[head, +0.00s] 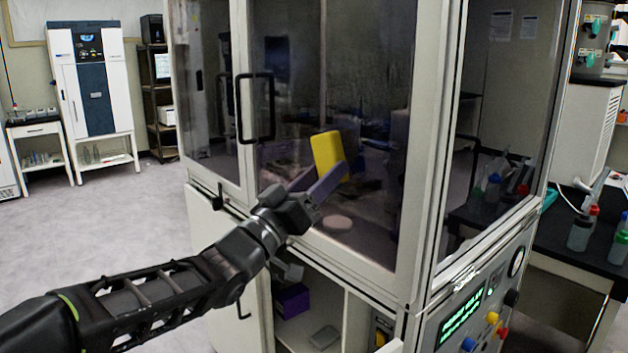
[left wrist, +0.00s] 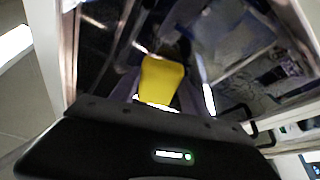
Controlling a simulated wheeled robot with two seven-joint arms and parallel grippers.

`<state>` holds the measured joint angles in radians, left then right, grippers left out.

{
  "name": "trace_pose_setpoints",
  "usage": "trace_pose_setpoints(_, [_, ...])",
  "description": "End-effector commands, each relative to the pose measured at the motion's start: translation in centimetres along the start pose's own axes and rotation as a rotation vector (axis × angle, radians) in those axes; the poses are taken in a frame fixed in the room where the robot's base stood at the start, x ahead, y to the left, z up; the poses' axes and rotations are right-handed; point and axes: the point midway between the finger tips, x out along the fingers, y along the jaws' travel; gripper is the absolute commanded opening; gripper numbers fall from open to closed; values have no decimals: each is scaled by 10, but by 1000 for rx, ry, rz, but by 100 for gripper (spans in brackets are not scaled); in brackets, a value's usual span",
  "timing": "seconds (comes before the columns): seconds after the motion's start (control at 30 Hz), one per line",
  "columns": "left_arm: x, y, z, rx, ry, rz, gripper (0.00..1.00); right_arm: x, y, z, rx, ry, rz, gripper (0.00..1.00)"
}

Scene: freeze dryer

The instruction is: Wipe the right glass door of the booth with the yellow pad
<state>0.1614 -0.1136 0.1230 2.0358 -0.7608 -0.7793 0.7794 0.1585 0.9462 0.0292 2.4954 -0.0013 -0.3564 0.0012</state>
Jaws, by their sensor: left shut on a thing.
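The booth's right glass door (head: 370,75) is a dark pane in a pale frame with a black handle (head: 256,107) at its left edge. My left gripper (head: 330,172) is shut on the yellow pad (head: 325,154), held upright in front of the lower middle of this door. The pad (left wrist: 161,80) also shows between the fingers in the left wrist view, with glass behind it. I cannot tell whether the pad touches the glass. My right gripper is not in view.
Below the door is an open cabinet with a purple box (head: 292,300). A control panel (head: 470,320) with knobs is on the booth's right side. A black bench (head: 560,235) with bottles stands at the right. The floor (head: 130,240) at the left is clear.

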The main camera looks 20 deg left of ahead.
Motion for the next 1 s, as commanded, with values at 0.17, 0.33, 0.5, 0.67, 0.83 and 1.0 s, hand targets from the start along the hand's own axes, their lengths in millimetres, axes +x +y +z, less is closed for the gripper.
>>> trace_pose_setpoints(0.17, [-1,12,6,-1,-1,2,21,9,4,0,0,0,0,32])
trace_pose_setpoints(0.33, [-1,14,6,0,-3,2,21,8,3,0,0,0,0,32])
trace_pose_setpoints(0.5, [-1,14,6,0,-2,3,21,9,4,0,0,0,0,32])
trace_pose_setpoints(0.67, [-2,15,5,-1,-2,3,21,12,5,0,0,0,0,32])
trace_pose_setpoints(0.83, [-2,14,5,-1,-2,2,21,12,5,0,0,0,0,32])
trace_pose_setpoints(1.0, [-1,9,3,0,-2,0,21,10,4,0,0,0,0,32])
